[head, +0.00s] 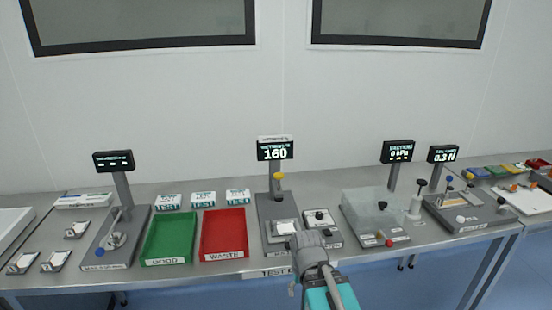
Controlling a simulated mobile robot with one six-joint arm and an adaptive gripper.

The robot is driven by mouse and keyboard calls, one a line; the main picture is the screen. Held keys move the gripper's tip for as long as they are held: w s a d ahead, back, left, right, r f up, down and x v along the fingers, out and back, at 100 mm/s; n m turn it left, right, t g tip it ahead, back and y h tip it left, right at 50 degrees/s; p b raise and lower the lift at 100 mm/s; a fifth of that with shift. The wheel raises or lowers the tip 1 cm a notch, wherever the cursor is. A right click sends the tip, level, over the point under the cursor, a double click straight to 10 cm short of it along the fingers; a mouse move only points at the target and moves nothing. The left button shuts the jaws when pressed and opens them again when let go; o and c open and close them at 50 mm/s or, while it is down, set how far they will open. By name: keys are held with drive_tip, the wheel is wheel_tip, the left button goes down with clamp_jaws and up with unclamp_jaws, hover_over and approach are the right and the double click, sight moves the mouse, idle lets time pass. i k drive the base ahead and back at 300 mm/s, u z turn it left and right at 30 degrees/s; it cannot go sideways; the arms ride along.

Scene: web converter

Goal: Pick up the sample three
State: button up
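My gripper (305,238) is in the lower middle of the head view, at the front of the station whose display reads 160. I cannot tell whether its fingers are open or shut. A small pale piece (286,227) lies on that station, just beyond the gripper; contact between them is unclear. Three similar small pale pieces on dark holders sit at the left end of the table: one behind (76,229), one at front left (22,262) and one at front right (55,260). No readable label shows which piece is sample three.
A green GOOD tray (169,260) and a red WASTE tray (223,254) stand left of the gripper. Behind them are three labelled white boxes (203,199). Display posts rise from several stations. A clear-covered station (370,213) stands to the right. The wall is close behind.

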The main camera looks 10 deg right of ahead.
sight(286, 229)
drive_tip(key=z, duration=2.35)
drive_tip(key=k, duration=1.25)
drive_tip(key=u, duration=0.05)
